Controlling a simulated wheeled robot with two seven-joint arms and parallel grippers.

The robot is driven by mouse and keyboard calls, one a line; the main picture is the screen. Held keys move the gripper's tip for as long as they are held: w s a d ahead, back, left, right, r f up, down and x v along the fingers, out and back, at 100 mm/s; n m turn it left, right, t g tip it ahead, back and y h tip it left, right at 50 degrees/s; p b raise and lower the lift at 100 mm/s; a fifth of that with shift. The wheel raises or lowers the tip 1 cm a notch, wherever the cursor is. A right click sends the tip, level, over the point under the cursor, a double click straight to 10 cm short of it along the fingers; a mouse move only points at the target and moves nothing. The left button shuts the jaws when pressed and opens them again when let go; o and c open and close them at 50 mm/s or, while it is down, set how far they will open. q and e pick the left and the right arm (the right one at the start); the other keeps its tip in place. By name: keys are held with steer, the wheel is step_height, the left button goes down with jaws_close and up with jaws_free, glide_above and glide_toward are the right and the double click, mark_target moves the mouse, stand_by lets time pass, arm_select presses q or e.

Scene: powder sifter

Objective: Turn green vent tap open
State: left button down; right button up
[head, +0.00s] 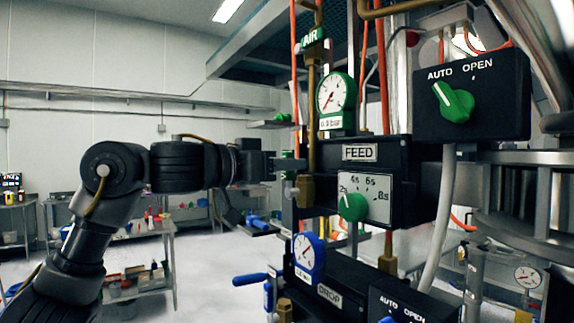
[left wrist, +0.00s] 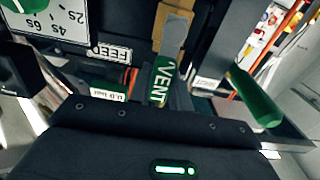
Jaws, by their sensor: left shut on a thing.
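In the head view only a little green of the vent tap (head: 287,155) shows at the left side of the panel. My left gripper (head: 284,167) is at this spot, reaching in level from the left. It is shut on the tap, though the grip itself is mostly hidden. My right gripper is not in view.
The black FEED box (head: 325,155) with its green dial (head: 352,206) is just right of my gripper. An AIR gauge (head: 336,93) is above; a blue gauge (head: 308,253) and blue handle (head: 250,279) are below. The left side is open floor with benches behind.

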arm_select(q)
steer(key=c, duration=1.3)
jaws_free()
steer(key=b+v, duration=0.5)
steer(key=v, duration=0.6)
steer(key=shift+w+f, duration=0.1)
steer(key=shift+f, duration=0.05)
